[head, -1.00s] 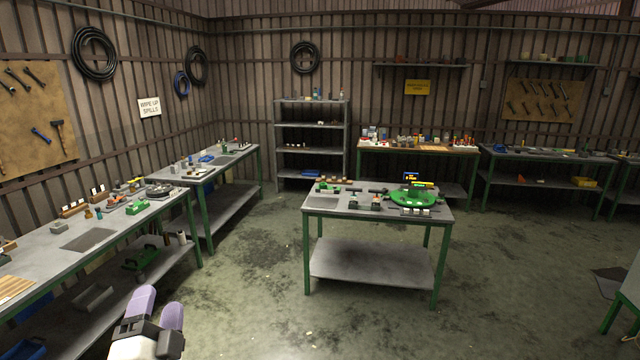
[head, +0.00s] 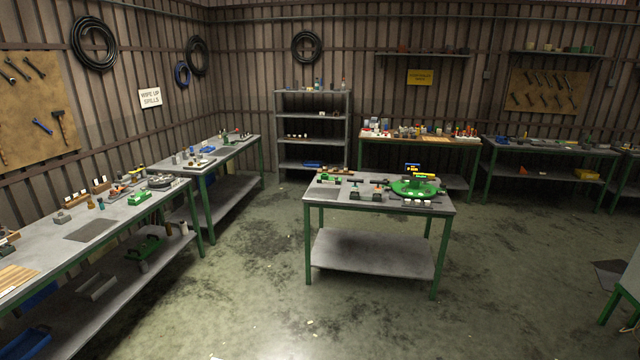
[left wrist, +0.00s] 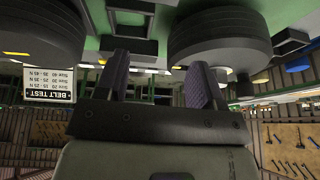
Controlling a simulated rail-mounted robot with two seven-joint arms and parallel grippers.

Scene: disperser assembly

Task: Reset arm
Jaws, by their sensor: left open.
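My left gripper (left wrist: 160,85) shows in the left wrist view with its two purple fingers spread apart. Nothing lies between the fingers. Large dark round shapes, one at the upper right (left wrist: 222,45), lie beyond the fingertips; I cannot tell what they belong to. The left wrist view appears upside down. In the head view neither gripper shows.
A free-standing table (head: 330,204) with a green round fixture (head: 414,188) and small parts stands at the centre. Workbenches line the left (head: 60,245) and back walls. A grey shelf rack (head: 312,103) stands at the back.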

